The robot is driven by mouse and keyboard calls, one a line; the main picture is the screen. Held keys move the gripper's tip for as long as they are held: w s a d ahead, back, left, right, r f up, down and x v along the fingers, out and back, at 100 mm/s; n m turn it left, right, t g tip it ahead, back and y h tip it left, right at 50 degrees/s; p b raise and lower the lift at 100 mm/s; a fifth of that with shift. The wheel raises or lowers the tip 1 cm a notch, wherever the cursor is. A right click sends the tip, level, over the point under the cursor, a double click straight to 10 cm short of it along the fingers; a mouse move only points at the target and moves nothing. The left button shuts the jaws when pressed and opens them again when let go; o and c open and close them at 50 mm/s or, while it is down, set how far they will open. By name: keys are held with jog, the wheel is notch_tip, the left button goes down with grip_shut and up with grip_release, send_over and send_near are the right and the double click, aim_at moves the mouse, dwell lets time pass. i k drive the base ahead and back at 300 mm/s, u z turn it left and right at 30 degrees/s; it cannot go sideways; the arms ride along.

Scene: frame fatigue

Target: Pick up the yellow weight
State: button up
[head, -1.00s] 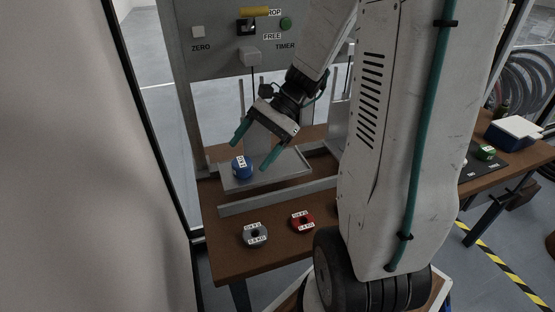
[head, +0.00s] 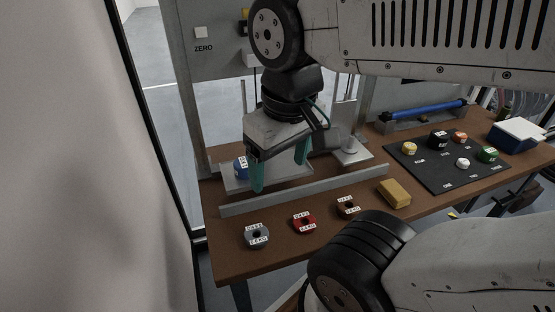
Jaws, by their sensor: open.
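The yellow weight (head: 409,148) is a small round piece on the black mat (head: 440,178) at the right of the bench, with a pale label on top. My gripper (head: 279,178) hangs well to its left, pointing down over the grey tray (head: 232,183). Its two teal fingers are apart, with nothing seen between them. A blue weight (head: 240,167) sits on the tray, partly hidden behind the left finger.
Black (head: 437,140), orange (head: 459,137), white (head: 462,163) and green (head: 487,154) pieces share the mat. Grey (head: 257,236), red (head: 304,223) and dark (head: 348,206) ring weights and a yellow block (head: 394,193) lie in front of a metal rail (head: 310,189).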

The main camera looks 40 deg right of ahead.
aim_at(408, 148)
jog(key=u, duration=0.15)
jog(key=k, duration=1.15)
jog(key=z, duration=1.4)
jog(key=i, duration=0.5)
